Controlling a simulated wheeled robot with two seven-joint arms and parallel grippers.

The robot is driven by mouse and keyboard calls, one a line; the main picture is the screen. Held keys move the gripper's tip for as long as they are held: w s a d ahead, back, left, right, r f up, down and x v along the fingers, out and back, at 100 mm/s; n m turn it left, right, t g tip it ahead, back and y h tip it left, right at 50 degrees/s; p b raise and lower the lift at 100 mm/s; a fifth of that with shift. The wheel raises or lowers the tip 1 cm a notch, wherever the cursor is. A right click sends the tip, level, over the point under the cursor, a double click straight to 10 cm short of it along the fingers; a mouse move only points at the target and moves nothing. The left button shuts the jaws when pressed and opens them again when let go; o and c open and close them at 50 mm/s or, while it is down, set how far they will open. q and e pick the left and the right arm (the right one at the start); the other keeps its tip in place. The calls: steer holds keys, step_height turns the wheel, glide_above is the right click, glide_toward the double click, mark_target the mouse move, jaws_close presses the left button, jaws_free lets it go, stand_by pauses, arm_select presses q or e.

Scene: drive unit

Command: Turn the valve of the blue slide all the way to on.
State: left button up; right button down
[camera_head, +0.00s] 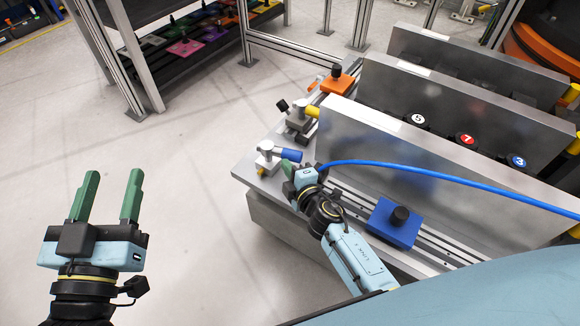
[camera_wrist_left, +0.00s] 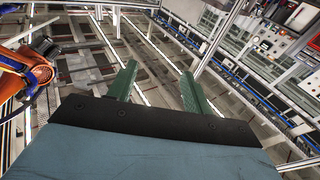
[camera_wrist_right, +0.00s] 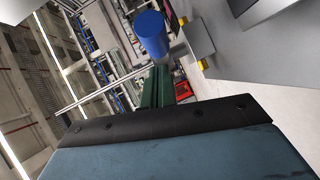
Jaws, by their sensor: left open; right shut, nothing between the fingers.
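The blue slide (camera_head: 393,222) is a blue block with a black knob on the front rail of the metal bench. A valve with a blue handle (camera_head: 289,156) sits at the left end of that rail. The handle also shows as a blue cylinder in the right wrist view (camera_wrist_right: 151,33). My right gripper (camera_head: 288,167) is shut and empty, with its green fingertips close beside the blue handle; I cannot tell whether they touch. The shut fingers also show in the right wrist view (camera_wrist_right: 160,84). My left gripper (camera_head: 107,192) is open and empty over the floor, left of the bench.
A tall metal plate (camera_head: 350,145) stands behind the front rail. An orange slide (camera_head: 337,83) and a valve with a yellow handle (camera_head: 312,111) lie behind. The floor at left is clear.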

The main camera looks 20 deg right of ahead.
arm_select(q)
steer(key=shift+s+d+r+t, duration=0.1)
steer(key=shift+s+r+t, duration=0.05)
steer(key=shift+r+t, duration=0.6)
arm_select(e)
steer(key=shift+w+d+f, duration=0.2)
steer(key=shift+w+d, duration=0.25)
steer(key=shift+w, duration=0.15)
arm_select(q)
steer(key=shift+g, duration=0.25)
